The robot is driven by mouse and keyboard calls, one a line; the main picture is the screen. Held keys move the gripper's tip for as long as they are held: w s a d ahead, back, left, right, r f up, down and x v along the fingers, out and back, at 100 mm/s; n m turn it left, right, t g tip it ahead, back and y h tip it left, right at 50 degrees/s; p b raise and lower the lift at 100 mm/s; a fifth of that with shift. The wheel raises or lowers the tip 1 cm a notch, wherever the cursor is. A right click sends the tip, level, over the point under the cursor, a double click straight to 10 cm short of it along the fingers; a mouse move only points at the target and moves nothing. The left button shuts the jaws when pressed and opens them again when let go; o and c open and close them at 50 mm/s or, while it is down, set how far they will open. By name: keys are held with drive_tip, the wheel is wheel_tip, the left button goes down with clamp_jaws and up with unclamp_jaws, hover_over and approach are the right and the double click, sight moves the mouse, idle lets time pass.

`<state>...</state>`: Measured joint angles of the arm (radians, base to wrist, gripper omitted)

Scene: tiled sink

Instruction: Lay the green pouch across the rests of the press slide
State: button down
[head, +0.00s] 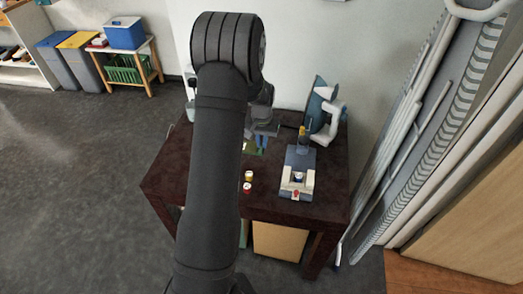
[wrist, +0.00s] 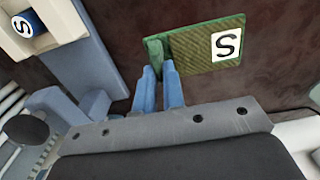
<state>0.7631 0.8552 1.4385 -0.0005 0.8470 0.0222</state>
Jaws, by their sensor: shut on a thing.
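The green pouch (wrist: 195,58), flat and woven with a white "S" label, shows in the wrist view. My gripper (wrist: 158,80) has blue fingers closed on its left end. In the head view the pouch (head: 249,148) is a small green patch beside my gripper (head: 261,142), partly hidden by my arm. Whether it touches the table is unclear. The grey-and-white press (head: 299,160) stands to the right of my gripper, with a pale cradle at its front. Part of it (wrist: 88,50) shows at left in the wrist view, with a blue "S"-marked round piece (wrist: 27,25) in a pale holder.
Two small capped jars (head: 248,181) stand on the dark table (head: 220,190) left of the press. A blue-and-white instrument (head: 322,110) stands behind it at the back right. Bare table lies between the jars and the press.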

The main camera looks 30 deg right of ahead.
wheel_tip(320, 180, up, 4)
drive_tip(key=shift+f, duration=0.2)
drive_tip(key=w+a+f+n, duration=0.2)
drive_tip(key=w+a, duration=0.2)
drive_tip(key=a, duration=0.6)
drive_tip(key=w+a+f+n, duration=0.1)
drive_tip(key=w+a+n, duration=0.25)
drive_tip(key=a, duration=0.75)
drive_tip(key=a+f+n, duration=0.3)
drive_tip(key=a, duration=1.6)
drive_tip(key=shift+s, duration=0.25)
drive_tip(key=shift+n, duration=0.25)
